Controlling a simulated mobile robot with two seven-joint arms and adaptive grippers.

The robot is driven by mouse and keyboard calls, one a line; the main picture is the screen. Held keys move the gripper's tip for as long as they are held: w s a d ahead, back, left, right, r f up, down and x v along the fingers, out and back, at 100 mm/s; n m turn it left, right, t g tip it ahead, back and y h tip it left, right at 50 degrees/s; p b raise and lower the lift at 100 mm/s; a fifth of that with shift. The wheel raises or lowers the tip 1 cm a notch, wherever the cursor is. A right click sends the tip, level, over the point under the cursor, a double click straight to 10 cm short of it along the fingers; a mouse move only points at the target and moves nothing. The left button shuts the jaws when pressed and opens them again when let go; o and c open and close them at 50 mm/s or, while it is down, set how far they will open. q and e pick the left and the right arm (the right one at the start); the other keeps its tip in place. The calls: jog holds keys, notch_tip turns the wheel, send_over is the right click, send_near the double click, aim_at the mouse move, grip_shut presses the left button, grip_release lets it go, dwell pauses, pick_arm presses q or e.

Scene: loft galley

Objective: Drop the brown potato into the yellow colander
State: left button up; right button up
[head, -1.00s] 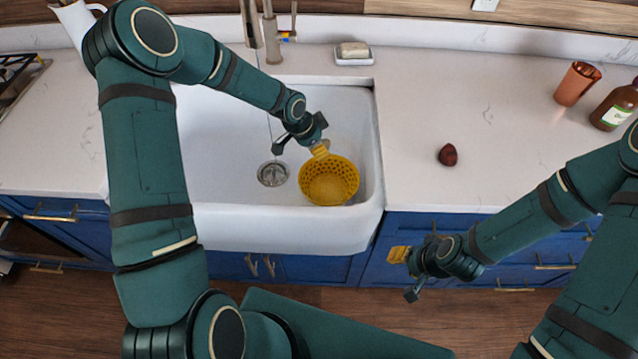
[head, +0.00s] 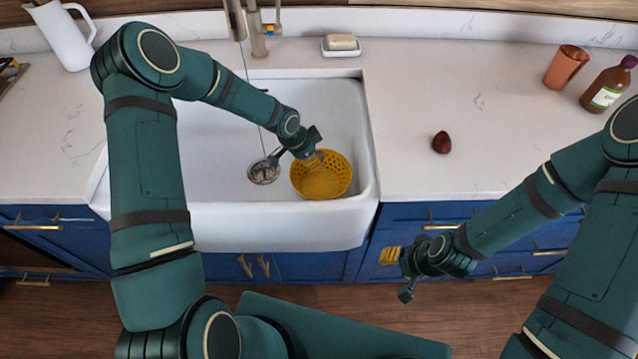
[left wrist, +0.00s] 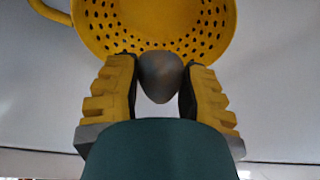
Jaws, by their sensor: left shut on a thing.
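The yellow colander (head: 326,186) sits in the right part of the white sink, its open top facing up. In the left wrist view the gripper (left wrist: 158,85) is shut on a rounded, shaded grey-brown thing, seemingly the brown potato (left wrist: 160,77). The potato shows against the colander's perforated wall (left wrist: 105,30); the head view hides it behind the gripper. My right gripper (head: 397,272) is open and empty in front of the blue cabinets.
A dark reddish-brown round item (head: 441,142) lies on the counter right of the sink (head: 215,130). A copper cup (head: 566,67) and brown bottle (head: 609,84) stand farther right. A soap dish (head: 341,47) and faucet (head: 256,38) are behind the sink.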

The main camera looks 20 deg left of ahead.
pick_arm(q)
jog(key=o, duration=1.1)
jog(key=v, duration=1.2)
